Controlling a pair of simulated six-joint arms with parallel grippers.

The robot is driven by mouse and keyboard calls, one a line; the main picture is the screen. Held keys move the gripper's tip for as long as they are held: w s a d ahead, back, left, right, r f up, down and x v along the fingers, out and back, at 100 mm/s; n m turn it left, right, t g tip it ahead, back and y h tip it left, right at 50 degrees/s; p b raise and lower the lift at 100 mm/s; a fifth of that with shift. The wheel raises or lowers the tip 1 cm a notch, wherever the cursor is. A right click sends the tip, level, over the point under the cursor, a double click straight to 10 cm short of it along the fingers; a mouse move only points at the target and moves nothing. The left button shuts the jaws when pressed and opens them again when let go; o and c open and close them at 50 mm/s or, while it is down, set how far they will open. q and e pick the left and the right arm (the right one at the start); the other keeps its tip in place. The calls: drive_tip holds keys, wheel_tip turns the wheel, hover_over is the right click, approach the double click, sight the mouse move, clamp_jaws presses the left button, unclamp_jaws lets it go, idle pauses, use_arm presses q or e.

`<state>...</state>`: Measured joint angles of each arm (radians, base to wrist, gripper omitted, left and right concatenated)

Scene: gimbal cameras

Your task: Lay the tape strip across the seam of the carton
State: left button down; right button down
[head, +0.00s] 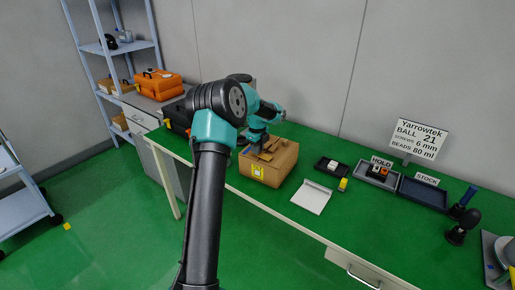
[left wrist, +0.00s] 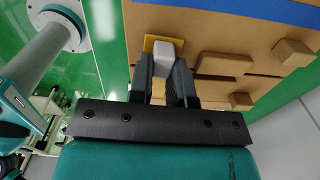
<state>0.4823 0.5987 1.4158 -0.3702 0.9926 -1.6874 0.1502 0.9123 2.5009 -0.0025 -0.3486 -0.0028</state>
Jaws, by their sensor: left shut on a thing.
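The brown carton (head: 284,166) stands on the green bench, with a yellow label on its front. My left gripper (head: 260,148) is over its top, pointing down. In the left wrist view, my left gripper (left wrist: 164,68) is shut on a pale grey block, with a yellow-tan piece, seemingly the tape strip (left wrist: 149,43), at its tips. The carton top (left wrist: 215,25) lies close beyond the fingers; I cannot tell whether the strip touches it. Raised cardboard pieces show on the carton. My right gripper is in neither view.
A white sheet-like plate (head: 312,197) and a small yellow item (head: 343,184) lie right of the carton. Dark trays (head: 424,193) and a sign (head: 417,138) stand farther right. A black-knobbed tool (head: 464,224) stands near the right end. Bare green bench lies behind the carton.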

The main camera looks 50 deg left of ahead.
use_arm(q)
drive_tip(key=shift+f, duration=0.4)
drive_tip(key=c, duration=1)
unclamp_jaws()
wheel_tip(320, 180, up, 17)
drive_tip(key=shift+r, duration=0.2)
